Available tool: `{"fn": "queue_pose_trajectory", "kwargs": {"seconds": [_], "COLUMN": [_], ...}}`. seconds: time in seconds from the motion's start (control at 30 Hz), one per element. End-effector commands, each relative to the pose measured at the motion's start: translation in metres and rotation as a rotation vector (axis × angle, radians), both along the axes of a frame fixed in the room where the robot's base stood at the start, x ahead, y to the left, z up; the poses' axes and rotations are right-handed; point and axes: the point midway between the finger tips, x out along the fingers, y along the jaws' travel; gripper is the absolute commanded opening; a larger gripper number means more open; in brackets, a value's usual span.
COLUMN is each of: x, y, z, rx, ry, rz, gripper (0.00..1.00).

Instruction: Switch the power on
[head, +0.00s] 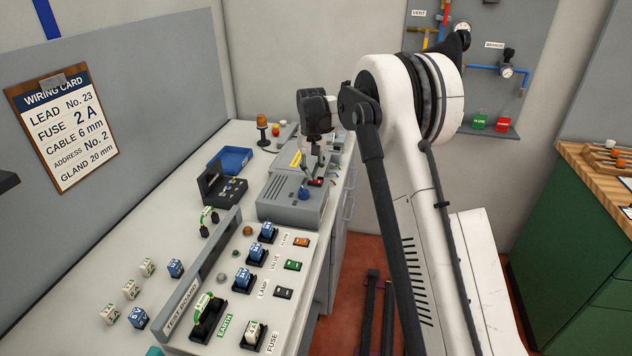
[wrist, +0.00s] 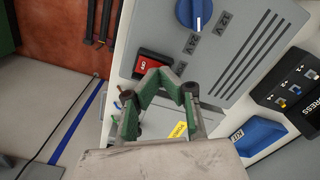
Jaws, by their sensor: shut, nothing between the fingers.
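The grey power supply box (head: 290,207) stands on the bench in the head view. It carries a red rocker switch (head: 317,182), with white lettering and a black part beside it in the wrist view (wrist: 152,65). A blue knob (head: 304,194) is on the same face, with voltage labels by it in the wrist view (wrist: 194,12). My gripper (wrist: 170,78) is shut and empty, close to the red switch. The gap or contact between fingertips and switch is unclear. In the head view my gripper (head: 314,172) points down over the box.
A test board (head: 215,310) with blue plugs and switches lies nearer on the bench. A black device (head: 222,188) and blue tray (head: 231,159) are left of the box. A wiring card (head: 62,130) hangs on the left wall. The red floor lies right of the bench.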

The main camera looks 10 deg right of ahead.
Motion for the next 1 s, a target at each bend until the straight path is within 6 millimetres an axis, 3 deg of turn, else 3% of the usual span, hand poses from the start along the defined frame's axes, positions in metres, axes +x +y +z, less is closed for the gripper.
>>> {"fn": "queue_pose_trajectory", "kwargs": {"seconds": [0.67, 1.0], "x": [0.0, 0.0], "y": [0.0, 0.0], "z": [-0.009, 0.002], "rx": [0.0, 0.0], "ry": [0.0, 0.0], "rz": [0.0, 0.0], "gripper": [0.0, 0.0]}}
